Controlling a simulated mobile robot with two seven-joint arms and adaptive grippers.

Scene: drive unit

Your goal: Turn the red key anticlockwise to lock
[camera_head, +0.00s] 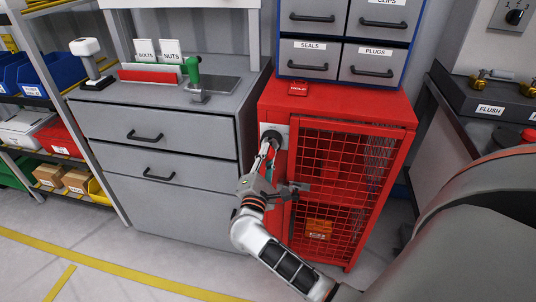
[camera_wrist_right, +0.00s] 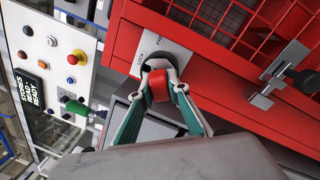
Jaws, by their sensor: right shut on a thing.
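The red key (camera_wrist_right: 160,85) sits in the round dark lock on a pale plate (camera_wrist_right: 160,48) of the red cabinet (camera_wrist_right: 190,55). The plate reads LOCK, with a second word only partly legible. My right gripper (camera_wrist_right: 162,90) is shut on the key, one finger on each side. In the head view my right gripper (camera_head: 270,142) reaches up to the lock plate (camera_head: 283,127) at the upper left of the cabinet (camera_head: 340,107); there its fingers hide the key. My left gripper is not in view.
A metal latch with a dark handle (camera_head: 296,188) sits on the mesh door (camera_head: 345,170), close to my right wrist. A grey drawer unit (camera_head: 160,150) stands left of the cabinet, with a green-handled tool (camera_head: 194,68) on top. A dark bench (camera_head: 490,100) is at right.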

